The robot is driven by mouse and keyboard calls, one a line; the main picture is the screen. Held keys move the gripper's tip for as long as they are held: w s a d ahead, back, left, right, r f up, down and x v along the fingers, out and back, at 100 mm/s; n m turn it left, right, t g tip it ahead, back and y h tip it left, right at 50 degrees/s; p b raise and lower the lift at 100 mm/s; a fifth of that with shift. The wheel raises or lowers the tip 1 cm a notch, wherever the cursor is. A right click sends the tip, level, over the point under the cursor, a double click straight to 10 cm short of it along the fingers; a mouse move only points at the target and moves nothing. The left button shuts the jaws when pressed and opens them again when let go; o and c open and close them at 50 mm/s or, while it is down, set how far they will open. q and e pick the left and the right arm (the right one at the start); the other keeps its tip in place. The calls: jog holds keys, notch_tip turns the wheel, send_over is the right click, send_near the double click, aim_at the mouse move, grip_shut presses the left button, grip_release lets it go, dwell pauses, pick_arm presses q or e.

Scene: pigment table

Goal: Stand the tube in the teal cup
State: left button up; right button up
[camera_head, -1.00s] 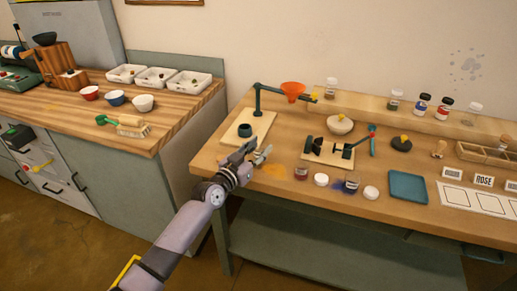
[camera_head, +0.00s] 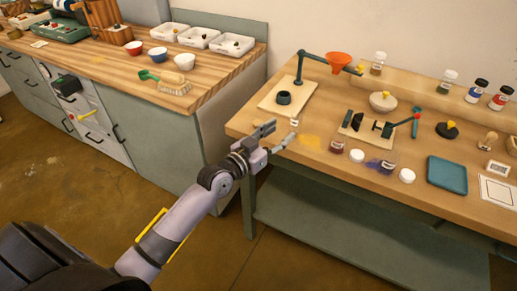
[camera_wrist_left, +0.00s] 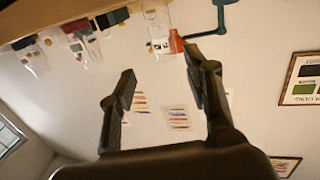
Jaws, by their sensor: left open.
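A small dark teal cup (camera_head: 284,98) stands upright on the pale board of the funnel stand, at the left of the pigment table. No other tube shows clearly. My left gripper (camera_head: 281,135) is open and empty at the table's front left edge, in front of the board and apart from the cup. In the left wrist view its two fingers (camera_wrist_left: 158,82) are spread with nothing between them. My right gripper is not in view.
An orange funnel (camera_head: 341,62) hangs on a teal stand above the board. A small white tag (camera_head: 293,122) is close by my gripper. Jars, white lids and a teal tray (camera_head: 447,174) are to the right. A wooden counter (camera_head: 120,72) with bowls and bins stands at the left.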

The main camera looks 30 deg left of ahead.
pick_arm(q)
jog(key=v, duration=0.8)
jog(key=shift+b, duration=0.4)
